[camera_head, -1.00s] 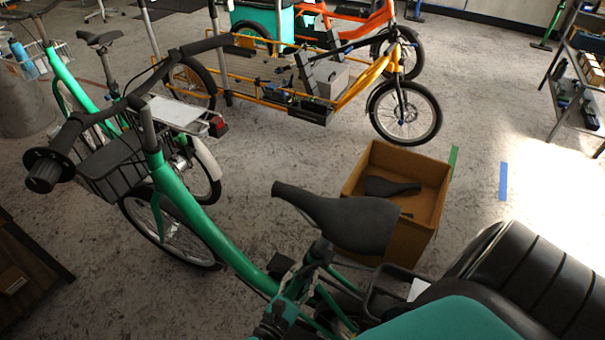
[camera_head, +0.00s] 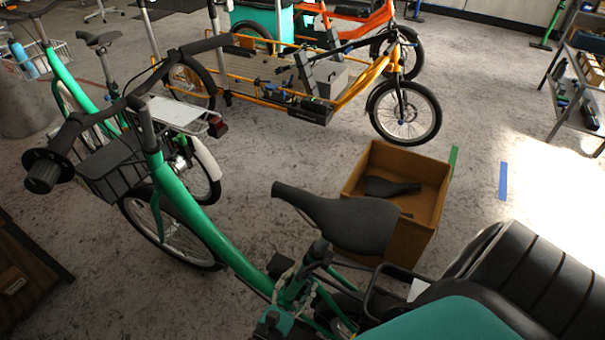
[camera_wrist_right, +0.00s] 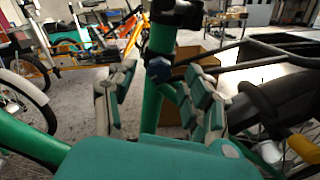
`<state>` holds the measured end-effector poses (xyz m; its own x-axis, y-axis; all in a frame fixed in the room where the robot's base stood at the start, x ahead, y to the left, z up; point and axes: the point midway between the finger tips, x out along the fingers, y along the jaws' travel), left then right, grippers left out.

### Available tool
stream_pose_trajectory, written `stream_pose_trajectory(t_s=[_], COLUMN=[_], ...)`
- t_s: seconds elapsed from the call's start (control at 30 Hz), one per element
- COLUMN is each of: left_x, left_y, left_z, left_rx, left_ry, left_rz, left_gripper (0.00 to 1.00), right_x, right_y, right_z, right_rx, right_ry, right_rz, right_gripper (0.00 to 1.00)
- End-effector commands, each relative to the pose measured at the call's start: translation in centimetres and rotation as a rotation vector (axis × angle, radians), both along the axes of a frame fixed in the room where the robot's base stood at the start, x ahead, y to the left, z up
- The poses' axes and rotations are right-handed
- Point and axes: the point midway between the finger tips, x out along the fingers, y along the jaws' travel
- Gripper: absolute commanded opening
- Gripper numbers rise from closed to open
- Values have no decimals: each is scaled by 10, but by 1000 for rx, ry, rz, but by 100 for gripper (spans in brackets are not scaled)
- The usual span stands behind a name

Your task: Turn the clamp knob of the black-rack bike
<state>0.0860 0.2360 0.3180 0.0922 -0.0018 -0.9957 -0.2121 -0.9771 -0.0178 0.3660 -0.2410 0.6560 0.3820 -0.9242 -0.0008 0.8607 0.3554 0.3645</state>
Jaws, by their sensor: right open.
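The black-rack bike is the near green one, with a black saddle (camera_head: 345,220) and a black tubular rack (camera_head: 385,287) behind it. In the right wrist view its green seat tube (camera_wrist_right: 151,105) stands upright, with a dark clamp collar at the top. The small dark blue clamp knob (camera_wrist_right: 158,68) sits on the tube just below the collar. My right gripper (camera_wrist_right: 160,78) is open, its pale and teal fingers on either side of the tube and knob. Whether they touch is unclear. In the head view my right gripper (camera_head: 288,284) is partly hidden below the saddle. My left gripper is out of view.
A cardboard box (camera_head: 414,225) holding a spare saddle stands beyond the bike. A yellow cargo bike (camera_head: 372,72) and another green bike (camera_head: 62,72) stand farther back. A dark bench (camera_head: 25,262) is at the left. Floor between them is clear.

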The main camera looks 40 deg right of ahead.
Motion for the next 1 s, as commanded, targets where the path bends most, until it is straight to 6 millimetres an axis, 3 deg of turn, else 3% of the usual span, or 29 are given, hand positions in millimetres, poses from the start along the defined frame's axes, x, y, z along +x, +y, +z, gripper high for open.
stream_pose_trajectory(t_s=[0.1,0.3,0.63,0.73,0.87,0.97,1.0], left_x=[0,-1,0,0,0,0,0], left_y=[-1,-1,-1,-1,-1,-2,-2], left_z=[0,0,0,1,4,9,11], left_rx=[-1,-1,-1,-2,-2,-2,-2], left_ry=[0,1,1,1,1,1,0], left_rz=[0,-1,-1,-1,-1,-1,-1], left_gripper=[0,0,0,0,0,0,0], right_x=[-8,-17,-19,-20,-33,-68,-89], right_y=[21,41,44,41,24,5,-1], right_z=[0,0,0,-8,-57,-128,-160], right_rx=[1,0,-1,17,154,388,509], right_ry=[2,1,1,18,115,218,248], right_rz=[1,0,0,2,6,-32,-69], right_gripper=[51,51,51,51,51,51,51])
